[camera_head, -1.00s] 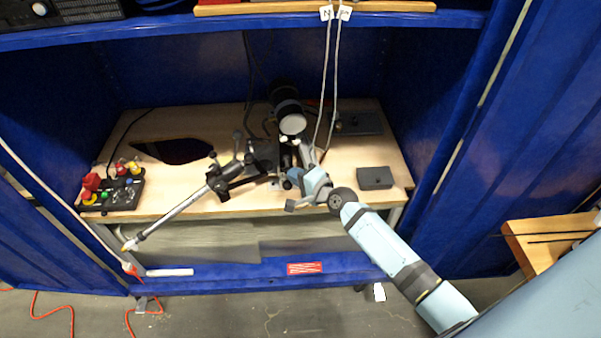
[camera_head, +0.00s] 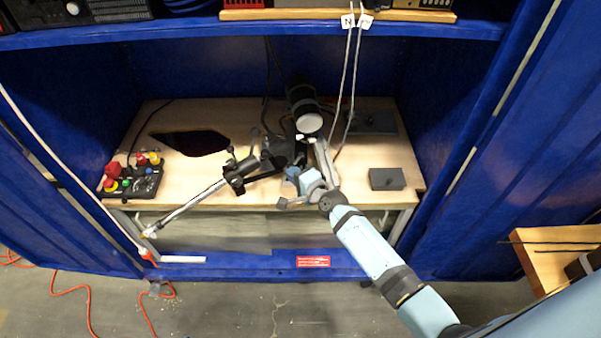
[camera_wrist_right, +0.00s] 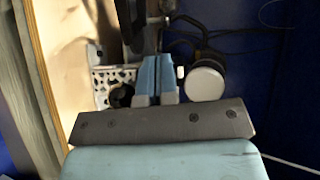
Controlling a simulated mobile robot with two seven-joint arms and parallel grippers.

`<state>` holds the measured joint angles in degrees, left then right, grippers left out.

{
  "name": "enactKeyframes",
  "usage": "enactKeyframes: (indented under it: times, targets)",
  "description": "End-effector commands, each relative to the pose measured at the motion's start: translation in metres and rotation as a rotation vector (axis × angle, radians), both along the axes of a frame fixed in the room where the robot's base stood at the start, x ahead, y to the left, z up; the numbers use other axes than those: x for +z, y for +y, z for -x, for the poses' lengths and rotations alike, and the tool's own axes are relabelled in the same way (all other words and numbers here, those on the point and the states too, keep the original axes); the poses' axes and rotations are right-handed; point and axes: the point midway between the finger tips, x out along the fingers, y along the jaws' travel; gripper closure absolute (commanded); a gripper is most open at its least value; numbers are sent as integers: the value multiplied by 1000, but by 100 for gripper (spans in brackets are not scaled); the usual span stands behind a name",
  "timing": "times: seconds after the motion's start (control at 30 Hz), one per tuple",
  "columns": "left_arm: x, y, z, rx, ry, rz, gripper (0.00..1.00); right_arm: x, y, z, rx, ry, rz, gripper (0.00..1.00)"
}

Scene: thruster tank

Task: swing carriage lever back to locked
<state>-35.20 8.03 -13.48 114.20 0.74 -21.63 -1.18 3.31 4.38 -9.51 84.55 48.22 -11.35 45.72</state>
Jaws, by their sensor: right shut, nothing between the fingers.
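The carriage mechanism (camera_head: 285,153) is a dark assembly at the middle of the bench, with a black cylinder (camera_head: 303,100) with a pale end behind it. A silver rod (camera_head: 198,204) runs from its dark clamps down left past the bench's front edge. Short dark knobbed handles (camera_head: 254,133) stand up beside it. I cannot tell which part is the carriage lever. My right gripper (camera_head: 293,172) is at the mechanism's front right. In the right wrist view its blue fingers (camera_wrist_right: 156,62) are together and empty, beside a dark upright part; contact is unclear. My left gripper is out of view.
A control box (camera_head: 132,182) with coloured buttons sits at the bench's left. A grey box (camera_head: 387,179) sits at its right. Pale cables (camera_head: 345,85) hang behind my right gripper. Blue cabinet walls (camera_head: 465,100) bound the sides. The bench (camera_head: 370,155) is clear near the grey box.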

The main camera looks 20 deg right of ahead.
Motion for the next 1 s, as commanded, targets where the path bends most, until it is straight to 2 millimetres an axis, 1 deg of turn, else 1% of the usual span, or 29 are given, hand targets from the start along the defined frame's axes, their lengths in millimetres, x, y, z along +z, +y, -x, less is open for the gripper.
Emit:
enactKeyframes:
  times: [0.27,0.77,1.0]
  targets:
    - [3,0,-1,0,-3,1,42,1,6,-4,1,-1,0,100]
    - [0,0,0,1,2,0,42,2,9,-6,3,-4,-1,100]
    - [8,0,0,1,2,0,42,7,14,-2,4,-3,-3,100]
